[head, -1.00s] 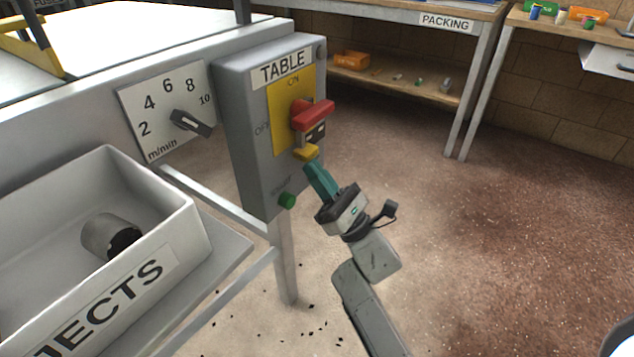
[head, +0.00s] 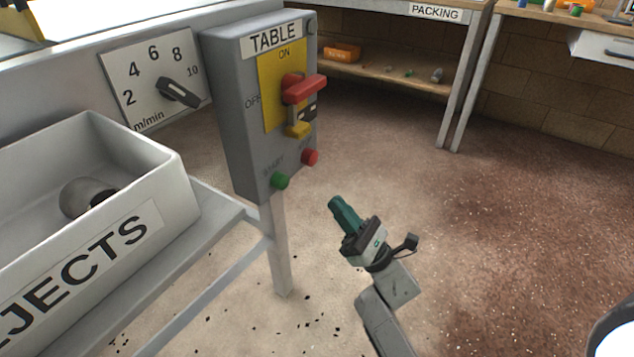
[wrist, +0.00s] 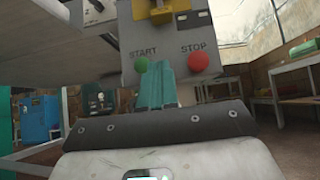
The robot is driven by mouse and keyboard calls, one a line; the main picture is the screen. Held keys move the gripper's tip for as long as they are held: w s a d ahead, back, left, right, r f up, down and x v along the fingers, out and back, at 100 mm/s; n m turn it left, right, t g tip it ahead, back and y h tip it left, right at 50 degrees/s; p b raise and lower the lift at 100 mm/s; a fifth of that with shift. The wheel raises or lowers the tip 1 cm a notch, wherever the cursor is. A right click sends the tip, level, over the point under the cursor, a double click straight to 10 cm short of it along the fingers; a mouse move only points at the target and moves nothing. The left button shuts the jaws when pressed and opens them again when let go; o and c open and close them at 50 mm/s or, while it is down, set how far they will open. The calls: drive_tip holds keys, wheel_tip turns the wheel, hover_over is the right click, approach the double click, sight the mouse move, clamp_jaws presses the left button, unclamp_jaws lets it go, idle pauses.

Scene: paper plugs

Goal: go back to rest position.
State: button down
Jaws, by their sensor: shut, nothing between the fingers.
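My gripper (head: 338,204) is in the head view, below and to the right of the grey TABLE switch box (head: 236,115). Its teal fingers are closed together with nothing between them, apart from the box. In the wrist view my gripper (wrist: 156,75) points toward the box's lower face. The green START button (wrist: 141,65) and the red STOP button (wrist: 198,62) show on either side of the fingers. The box carries a red rotary handle (head: 304,89) and a yellow piece (head: 298,130) under it.
A speed dial (head: 179,93) sits left of the box. A PACKING bench (head: 400,8) is at the back. The floor to the right is open.

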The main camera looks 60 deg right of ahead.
drive_tip(key=shift+s+f, duration=0.1)
drive_tip(key=shift+f, duration=0.05)
drive_tip(key=shift+h, duration=0.3)
drive_tip(key=w+d+f+m+g+h, duration=0.1)
drive_tip(key=w+f+m+g+h, duration=0.25)
drive_tip(key=m, duration=0.45)
drive_tip(key=w+d+f+m+g+h, duration=0.2)
drive_tip(key=m+g+h, duration=0.2)
drive_tip(key=m, duration=0.5)
wheel_tip(320, 180, down, 8)
drive_tip(key=s+a+r+m+g, duration=0.1)
drive_tip(key=a+m+g, duration=0.2)
drive_tip(key=m+g, duration=0.4)
drive_tip(key=s+a+f+m+g+y, duration=0.35)
drive_tip(key=s+a+m+g, duration=0.3)
drive_tip(key=s, duration=0.25)
drive_tip(key=s+a+f+m+g+y, duration=0.35)
drive_tip(key=s+a+m+g, duration=0.2)
drive_tip(key=s+a, duration=0.3)
wheel_tip(320, 180, up, 37)
drive_tip(key=p, duration=3.7)
drive_tip(key=shift+s+d+m+p, duration=0.25)
drive_tip(key=shift+d+m+p, duration=0.05)
drive_tip(key=shift+d+p, duration=0.1)
